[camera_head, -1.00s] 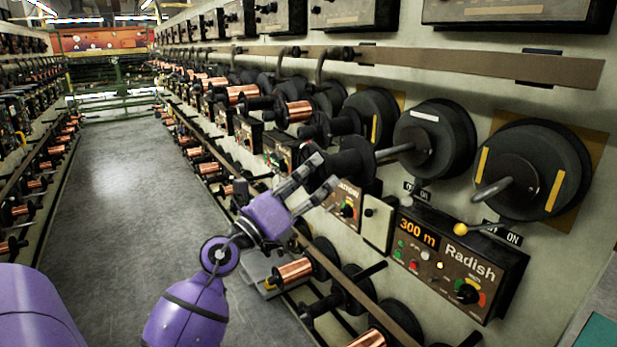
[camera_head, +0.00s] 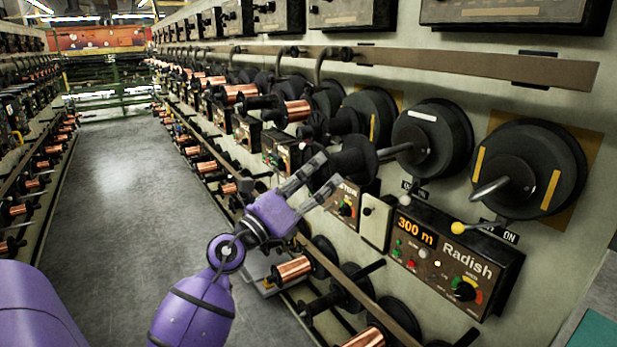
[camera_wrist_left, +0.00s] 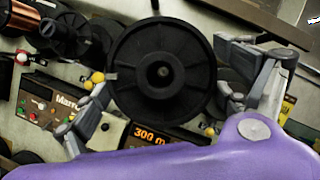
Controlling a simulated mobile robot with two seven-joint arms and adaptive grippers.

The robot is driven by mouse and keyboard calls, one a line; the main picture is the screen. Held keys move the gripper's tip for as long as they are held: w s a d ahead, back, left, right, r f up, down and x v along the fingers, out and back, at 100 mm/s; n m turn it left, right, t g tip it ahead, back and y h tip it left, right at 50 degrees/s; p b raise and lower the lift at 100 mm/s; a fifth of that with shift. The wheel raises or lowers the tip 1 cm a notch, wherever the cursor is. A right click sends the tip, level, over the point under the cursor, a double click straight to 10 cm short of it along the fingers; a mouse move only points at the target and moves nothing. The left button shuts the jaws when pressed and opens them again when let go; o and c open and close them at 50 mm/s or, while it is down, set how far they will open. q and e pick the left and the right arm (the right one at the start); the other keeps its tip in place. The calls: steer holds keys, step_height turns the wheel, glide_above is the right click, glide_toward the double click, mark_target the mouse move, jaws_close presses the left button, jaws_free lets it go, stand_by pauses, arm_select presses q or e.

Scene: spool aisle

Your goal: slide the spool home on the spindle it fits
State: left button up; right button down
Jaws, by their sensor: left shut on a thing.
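My left gripper (camera_head: 327,173) is shut on a black spool (camera_head: 358,157), in the middle of the head view. In the left wrist view the spool (camera_wrist_left: 163,72) shows face-on with a dark central hole, a finger at each side. A straight metal spindle (camera_head: 395,151) sticks out of a black disc with a white mark (camera_head: 433,138). Its near end meets the spool's wall-side edge in the picture; I cannot tell whether it is inside the bore. A thicker, spindle-like rod (camera_head: 489,189) projects from a disc with yellow marks (camera_head: 540,168) at right. My right gripper is out of view.
A long rail (camera_head: 480,66) runs above. Copper spools (camera_head: 292,268) line the lower rack. The aisle floor (camera_head: 120,200) at left is clear.

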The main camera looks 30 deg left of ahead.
arm_select(q)
steer(key=shift+w+d+r, duration=0.1)
steer(key=shift+w+d, duration=0.3)
steer(key=shift+w, duration=0.45)
steer(key=shift+w+d, duration=0.35)
steer(key=shift+w, duration=0.5)
steer(key=shift+w+d+p, duration=0.15)
steer(key=shift+w+d, duration=0.1)
steer(key=shift+w, duration=0.3)
steer(key=shift+w+d+p, duration=0.15)
steer(key=shift+w+d, duration=0.05)
steer(key=shift+w, duration=0.35)
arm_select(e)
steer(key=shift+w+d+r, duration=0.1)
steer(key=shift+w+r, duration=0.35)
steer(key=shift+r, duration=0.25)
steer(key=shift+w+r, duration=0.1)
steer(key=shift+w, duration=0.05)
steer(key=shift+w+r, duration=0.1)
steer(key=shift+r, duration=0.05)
